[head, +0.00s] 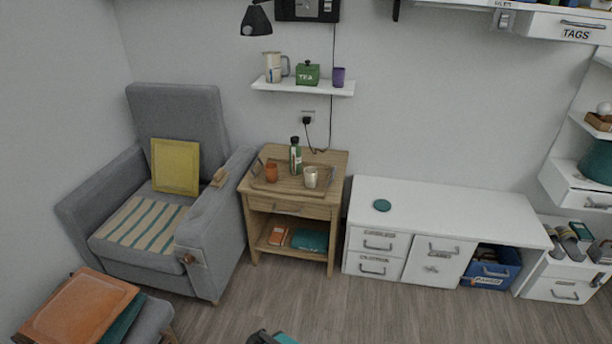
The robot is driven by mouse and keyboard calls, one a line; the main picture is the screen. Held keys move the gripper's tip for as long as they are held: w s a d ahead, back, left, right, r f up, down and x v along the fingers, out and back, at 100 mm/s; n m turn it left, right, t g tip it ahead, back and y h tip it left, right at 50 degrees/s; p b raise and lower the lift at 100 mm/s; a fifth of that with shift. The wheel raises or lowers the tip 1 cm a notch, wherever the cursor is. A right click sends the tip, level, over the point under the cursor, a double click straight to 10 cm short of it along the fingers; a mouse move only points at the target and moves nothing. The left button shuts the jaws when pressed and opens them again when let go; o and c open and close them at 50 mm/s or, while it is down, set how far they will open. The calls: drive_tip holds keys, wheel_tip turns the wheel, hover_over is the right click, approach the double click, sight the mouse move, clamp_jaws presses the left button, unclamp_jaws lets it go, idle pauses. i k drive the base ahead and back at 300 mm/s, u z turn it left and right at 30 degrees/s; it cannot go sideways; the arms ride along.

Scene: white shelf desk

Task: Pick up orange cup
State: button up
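The orange cup (271,173) stands upright on the left part of a wooden tray (283,187), on top of the wooden side table (324,160). A dark green bottle (295,157) stands behind it and to its right. A white cup (311,177) stands on the tray's right side. A dark and teal part at the bottom edge appears to be my gripper (268,338). It is mostly cut off by the frame, so its fingers cannot be made out. It is well apart from the orange cup, low in the picture.
A grey armchair (225,231) stands close to the table's left. A wall shelf (303,88) hangs above. The wooden floor (400,310) in front is clear.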

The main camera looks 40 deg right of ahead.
sight(271, 173)
drive_tip(key=z, duration=4.6)
drive_tip(key=i, duration=0.05)
drive_tip(key=u, duration=3.7)
